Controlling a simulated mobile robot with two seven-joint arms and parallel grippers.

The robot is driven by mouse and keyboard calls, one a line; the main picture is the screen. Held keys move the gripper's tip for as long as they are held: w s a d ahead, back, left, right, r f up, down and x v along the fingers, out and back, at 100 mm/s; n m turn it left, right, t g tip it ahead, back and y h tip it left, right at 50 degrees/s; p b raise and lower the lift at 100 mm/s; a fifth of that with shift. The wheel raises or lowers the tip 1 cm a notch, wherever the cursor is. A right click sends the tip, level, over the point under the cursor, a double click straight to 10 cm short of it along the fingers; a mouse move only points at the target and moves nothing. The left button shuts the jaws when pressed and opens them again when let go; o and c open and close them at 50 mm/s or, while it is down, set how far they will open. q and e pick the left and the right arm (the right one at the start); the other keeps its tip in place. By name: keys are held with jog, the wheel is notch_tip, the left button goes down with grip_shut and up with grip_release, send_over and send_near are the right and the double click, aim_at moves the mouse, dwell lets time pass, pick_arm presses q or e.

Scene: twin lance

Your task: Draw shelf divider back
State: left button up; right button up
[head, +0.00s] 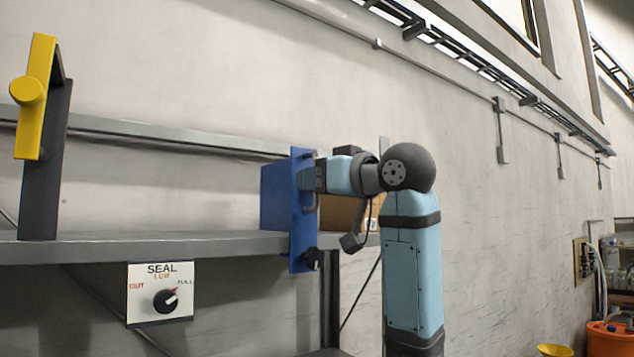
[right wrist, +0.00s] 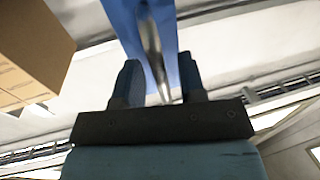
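A blue upright panel (head: 301,232), which I take for the shelf divider, stands at the front edge of the shelf (head: 200,247) in the head view. My right gripper (right wrist: 160,82) is at this handle, with one dark finger on each side of the bar. A gap shows beside the bar, so the fingers look open around it. In the head view the right fingertips (head: 310,180) are partly hidden by the wrist. My left gripper is not in view.
A cardboard box (head: 340,212) stands behind and right of the panel. A dark upright with a yellow handle (head: 36,95) stands on the shelf at left. A SEAL dial plate (head: 160,293) hangs below the shelf edge.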

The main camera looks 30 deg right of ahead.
jog(key=b+v, duration=0.4)
jog(key=v, duration=1)
jog(key=shift+w, duration=0.1)
